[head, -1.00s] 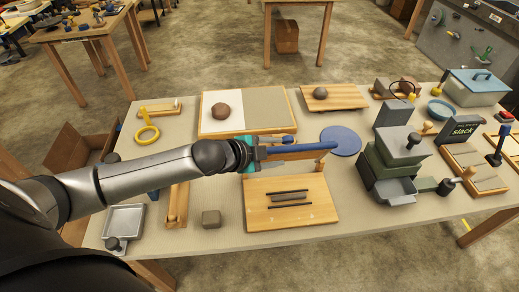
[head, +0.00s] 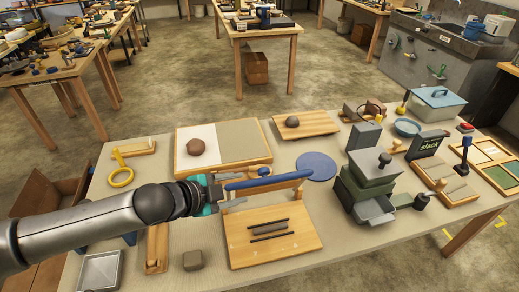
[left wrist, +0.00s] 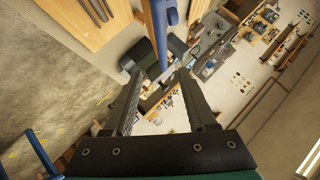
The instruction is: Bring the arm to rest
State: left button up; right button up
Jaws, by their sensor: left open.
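My left arm reaches in from the left in the head view, and its gripper (head: 232,197) is in front of the near half of the table, close to a blue bar (head: 268,181). In the left wrist view both dark fingers of this gripper (left wrist: 159,76) stand apart with nothing held between them. A blue bar (left wrist: 160,25) runs down from the top of that view, beyond the fingertips. Whether the gripper touches the bar cannot be told. My right gripper is in neither view.
Open floor lies behind.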

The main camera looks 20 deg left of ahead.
pick_arm(q)
jog(key=s+d+f+n+g+y, duration=0.2)
jog(key=s+f+n+g, duration=0.3)
jog(key=s, duration=0.5)
jog(key=s+d+f+n+g+y, duration=0.2)
jog(key=s+d+f+n, duration=0.1)
jog(key=s+n, duration=0.6)
jog(key=s+f+m+g+b, duration=0.15)
jog(key=f+b, duration=0.25)
jog(key=f, duration=1.1)
jog(key=s+f+b, duration=0.2)
jog(key=f+b, duration=0.2)
jog(key=f, duration=1)
jog(key=s+a+f+b, duration=0.1)
jog(key=s+f+b, duration=0.2)
jog(key=s+f, duration=0.4)
jog(key=s+a+f+b, duration=0.1)
jog(key=s+f+b, duration=0.2)
jog(key=s+f, duration=0.5)
notch_tip(320, 180, down, 5)
jog(key=shift+a+r+g, duration=0.2)
jog(key=shift+a+g, duration=0.2)
jog(key=shift+g, duration=0.05)
